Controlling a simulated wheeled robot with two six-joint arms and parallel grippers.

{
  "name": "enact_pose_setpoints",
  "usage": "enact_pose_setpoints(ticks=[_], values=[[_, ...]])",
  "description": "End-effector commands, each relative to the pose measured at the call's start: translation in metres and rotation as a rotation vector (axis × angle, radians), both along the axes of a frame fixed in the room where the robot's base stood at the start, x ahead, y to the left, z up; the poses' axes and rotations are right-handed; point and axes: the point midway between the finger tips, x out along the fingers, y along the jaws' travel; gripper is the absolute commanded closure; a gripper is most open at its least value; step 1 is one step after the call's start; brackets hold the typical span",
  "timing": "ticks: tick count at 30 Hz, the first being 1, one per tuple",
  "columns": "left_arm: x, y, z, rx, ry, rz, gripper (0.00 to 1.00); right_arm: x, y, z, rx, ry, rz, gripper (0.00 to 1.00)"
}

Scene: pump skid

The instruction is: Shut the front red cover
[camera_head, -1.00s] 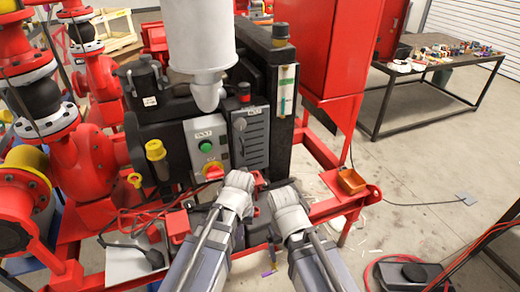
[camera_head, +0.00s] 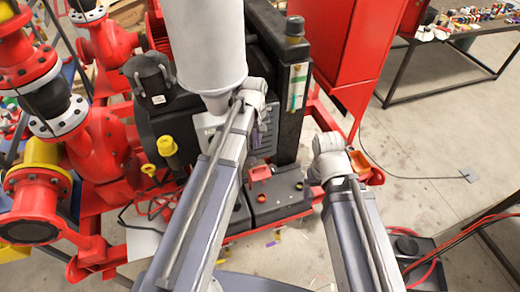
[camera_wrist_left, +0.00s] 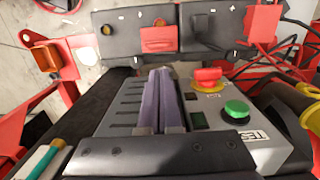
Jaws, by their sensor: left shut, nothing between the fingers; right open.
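A black battery (camera_head: 280,206) sits low in front of the control box. Its red cover (camera_head: 258,172) stands raised at the back of the battery top, with a bare terminal (camera_head: 262,197) in front of it. In the left wrist view the red cover (camera_wrist_left: 158,40) is beyond my fingertips, apart from them. My left gripper (camera_wrist_left: 160,72) is shut and empty above the grey vented box (camera_wrist_left: 125,108). In the head view its arm hides part of the control panel. My right gripper (camera_head: 328,160) is right of the battery, open; its fingers are mostly hidden.
A red emergency knob (camera_wrist_left: 208,76) and green button (camera_wrist_left: 237,110) are close beside my left fingers. Red cables (camera_wrist_left: 280,45) run over the neighbouring battery. An orange-red tray (camera_wrist_left: 45,58) is on the frame.

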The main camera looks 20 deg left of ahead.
Motion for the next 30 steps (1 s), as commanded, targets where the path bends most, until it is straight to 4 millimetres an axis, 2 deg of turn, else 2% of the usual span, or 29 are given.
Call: enact_pose_setpoints(ticks=[8,24,30], values=[[-0.001,-0.001,-0.022,0.0,0.0,-0.002,1.0,0.0,0.0,-0.022,-0.001,0.0,0.002,0.1],[-0.003,-0.004,-0.093,0.0,0.0,-0.003,1.0,0.0,0.0,-0.093,-0.002,0.0,0.014,0.1],[-0.004,-0.004,-0.1,0.0,0.0,-0.002,1.0,0.0,0.0,-0.1,-0.002,0.0,0.014,0.1]])
